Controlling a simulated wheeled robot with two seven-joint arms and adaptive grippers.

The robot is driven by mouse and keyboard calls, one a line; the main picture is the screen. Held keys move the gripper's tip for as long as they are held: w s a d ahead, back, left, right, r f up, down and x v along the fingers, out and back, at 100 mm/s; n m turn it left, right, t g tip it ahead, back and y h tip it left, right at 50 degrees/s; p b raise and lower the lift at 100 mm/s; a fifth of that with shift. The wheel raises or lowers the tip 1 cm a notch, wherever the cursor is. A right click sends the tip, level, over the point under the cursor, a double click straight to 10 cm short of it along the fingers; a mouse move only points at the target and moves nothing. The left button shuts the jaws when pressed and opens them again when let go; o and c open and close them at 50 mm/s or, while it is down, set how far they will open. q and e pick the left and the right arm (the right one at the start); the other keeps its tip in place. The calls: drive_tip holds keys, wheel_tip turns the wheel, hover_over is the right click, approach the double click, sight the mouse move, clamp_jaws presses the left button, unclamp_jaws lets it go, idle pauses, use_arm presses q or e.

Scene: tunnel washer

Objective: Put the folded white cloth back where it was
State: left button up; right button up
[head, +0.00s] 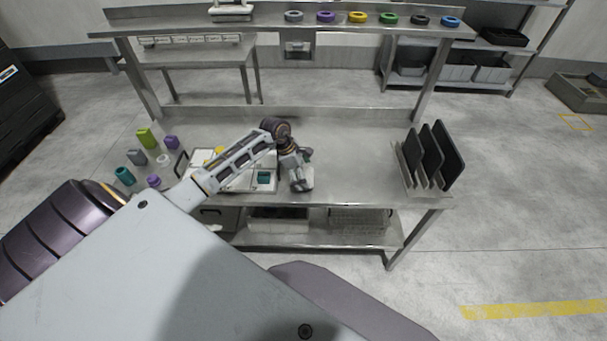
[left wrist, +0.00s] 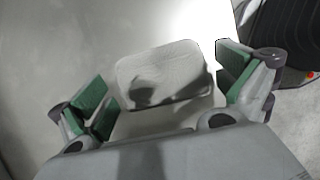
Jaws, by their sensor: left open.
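The folded white cloth (left wrist: 165,75) shows in the left wrist view as a pale pad with rounded corners, lying on the grey metal surface. My left gripper (left wrist: 165,90) is open, with one green-padded finger on each side of the cloth. A gap shows between each pad and the cloth; I cannot tell how high the fingers are above it. A shadow falls across the cloth's near part. In the head view my left gripper (head: 302,184) is over the workbench near its front edge, and I cannot make out the cloth there. My right gripper is not in view.
On the metal workbench (head: 350,160), a white divided tray (head: 232,182) is left of my gripper, partly behind my arm. Several coloured small items stand farther left. A rack of dark plates (head: 432,158) stands at right. Bare bench lies between gripper and rack.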

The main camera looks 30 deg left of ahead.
use_arm(q)
drive_tip(key=b+v, duration=0.1)
drive_tip(key=v, duration=1.1)
drive_tip(key=shift+s, duration=0.1)
drive_tip(key=shift+d, duration=0.1)
idle(0.6)
